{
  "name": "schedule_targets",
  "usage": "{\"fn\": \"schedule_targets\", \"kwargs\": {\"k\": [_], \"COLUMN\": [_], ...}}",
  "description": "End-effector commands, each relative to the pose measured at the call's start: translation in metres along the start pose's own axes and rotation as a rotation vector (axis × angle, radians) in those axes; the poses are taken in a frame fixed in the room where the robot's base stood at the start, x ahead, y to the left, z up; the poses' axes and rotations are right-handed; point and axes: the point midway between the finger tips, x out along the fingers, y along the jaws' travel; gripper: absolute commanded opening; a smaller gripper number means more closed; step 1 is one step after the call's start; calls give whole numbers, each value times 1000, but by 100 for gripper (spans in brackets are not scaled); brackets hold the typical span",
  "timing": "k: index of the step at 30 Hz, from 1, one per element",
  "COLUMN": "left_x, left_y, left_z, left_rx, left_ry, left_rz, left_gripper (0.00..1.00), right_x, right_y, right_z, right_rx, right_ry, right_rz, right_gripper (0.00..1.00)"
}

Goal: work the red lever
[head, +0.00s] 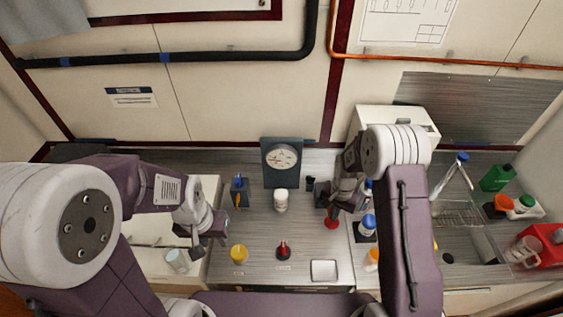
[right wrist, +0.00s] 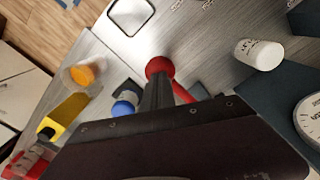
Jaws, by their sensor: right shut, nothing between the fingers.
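The red lever shows in the right wrist view as a red ball (right wrist: 160,68) on a red rod that runs back behind my fingers. In the head view a red part (head: 331,222) shows just below my right gripper (head: 333,208). The right gripper is shut and empty, its fingertips (right wrist: 158,82) close against the ball in the picture; I cannot tell if they touch. The gripper hides part of the rod and its mount. My left gripper (head: 203,238) hangs at the left by the counter, away from the lever; its jaws are too small to read.
A red-topped piece on a dark base (head: 284,250), a yellow-topped piece (head: 238,253), a white bottle (head: 281,202) and a gauge (head: 283,157) stand on the counter. A pale square dish (head: 324,270) lies at the front. A blue-capped bottle (head: 367,225) stands right of the gripper.

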Motion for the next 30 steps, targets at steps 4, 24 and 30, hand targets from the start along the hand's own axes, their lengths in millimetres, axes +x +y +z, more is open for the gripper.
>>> {"fn": "schedule_targets", "kwargs": {"k": [4, 24, 30], "left_x": [8, 34, 41], "left_y": [0, -1, -1], "left_z": [1, 4, 4], "left_rx": [0, 0, 0], "left_ry": [0, 0, 0], "left_rz": [0, 0, 0], "left_gripper": [36, 36, 36], "right_x": [10, 44, 54], "right_y": [0, -1, -1], "right_z": [0, -1, -2], "right_rx": [0, 0, 0], "right_ry": [-1, 4, 5], "right_rz": [0, -3, -3], "right_gripper": [0, 0, 0]}}
